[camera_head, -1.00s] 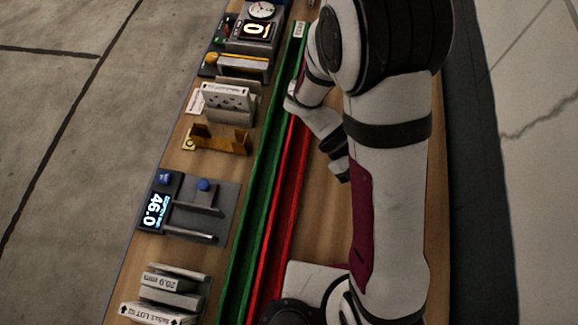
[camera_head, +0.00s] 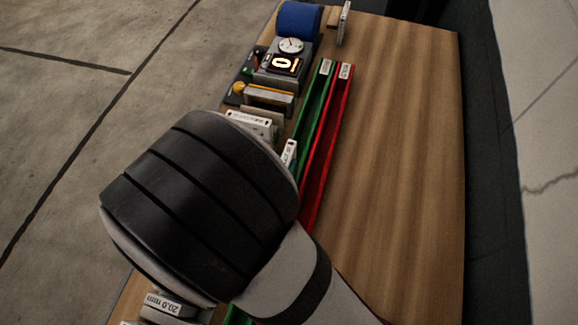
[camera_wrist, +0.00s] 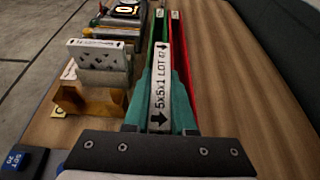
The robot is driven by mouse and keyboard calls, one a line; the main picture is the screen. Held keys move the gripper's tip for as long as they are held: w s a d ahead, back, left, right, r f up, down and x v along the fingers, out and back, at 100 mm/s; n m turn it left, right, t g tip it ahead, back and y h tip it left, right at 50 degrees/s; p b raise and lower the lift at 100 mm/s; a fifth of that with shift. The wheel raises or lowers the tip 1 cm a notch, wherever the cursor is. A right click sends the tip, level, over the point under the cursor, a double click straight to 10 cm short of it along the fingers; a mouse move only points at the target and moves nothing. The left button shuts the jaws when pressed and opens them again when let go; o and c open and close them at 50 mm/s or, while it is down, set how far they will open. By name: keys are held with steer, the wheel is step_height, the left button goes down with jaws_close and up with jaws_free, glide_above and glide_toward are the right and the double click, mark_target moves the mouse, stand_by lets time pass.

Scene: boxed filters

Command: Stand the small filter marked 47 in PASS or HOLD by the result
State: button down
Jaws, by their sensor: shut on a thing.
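My gripper (camera_wrist: 162,104) is shut on a small white filter (camera_wrist: 160,88), its teal fingers on either side. In the head view, a small white label end (camera_head: 289,151), likely the held filter, shows beside the green channel (camera_head: 309,118). The red channel (camera_head: 327,135) lies to its right. My arm hides the fingers there.
Along the left are a dial gauge (camera_head: 291,46) with a lit display, a blue roll (camera_head: 299,21), a white box (camera_head: 252,121) and, in the wrist view, a brown holder (camera_wrist: 88,100). A thin upright panel (camera_head: 344,22) stands at the back. The wooden table (camera_head: 405,150) right of the channels is clear.

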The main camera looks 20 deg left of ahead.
steer(key=shift+s+a+f, duration=0.1)
steer(key=shift+s+f, duration=0.15)
steer(key=shift+f, duration=1.25)
steer(key=shift+s+a+f, duration=0.1)
steer(key=shift+s+f, duration=0.1)
steer(key=shift+f, duration=1.3)
steer(key=shift+d+f, duration=0.1)
steer(key=c, duration=0.7)
jaws_free()
steer(key=shift+c, duration=0.2)
steer(key=shift+s, duration=0.1)
steer(key=s+r, duration=0.2)
steer(key=s, duration=1.4)
steer(key=shift+s, duration=0.25)
